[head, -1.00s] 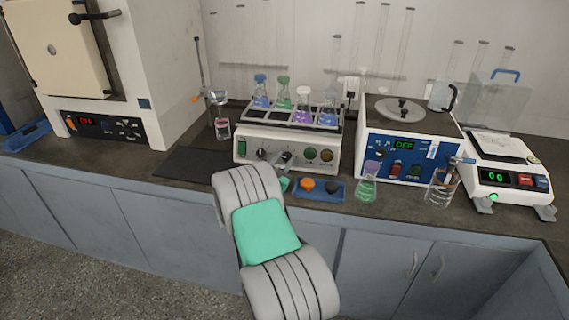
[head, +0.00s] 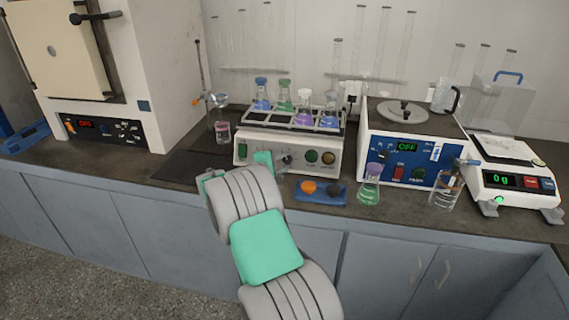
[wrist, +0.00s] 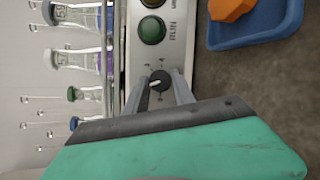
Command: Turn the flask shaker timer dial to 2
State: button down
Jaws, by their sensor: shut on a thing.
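The flask shaker (head: 284,139) is a pale box with flasks on its top rack. Its black timer dial (wrist: 160,80) sits beside the green button (wrist: 151,30) in the wrist view. A pale pointer mark shows on the dial, but the scale figures around it are too small to read. My gripper (wrist: 161,84) has one finger on each side of the dial and is shut on it. In the head view my gripper (head: 284,161) is at the shaker's front panel, partly hidden by my wrist. My arm also covers part of the panel there.
A blue tray (head: 318,201) with orange and dark pieces lies right of my wrist. A dark mat (head: 185,165) lies to the left.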

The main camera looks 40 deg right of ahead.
jog(key=shift+m+g+y, duration=0.3)
jog(key=shift+m+y, duration=0.4)
jog(key=shift+m, duration=1.5)
jog(key=c, duration=1.1)
grip_release()
jog(key=shift+r, duration=0.1)
jog(key=shift+o, duration=0.2)
jog(key=v, duration=0.7)
jog(key=shift+a, duration=0.3)
jog(key=shift+s+r, duration=0.15)
jog(key=shift+r, duration=0.1)
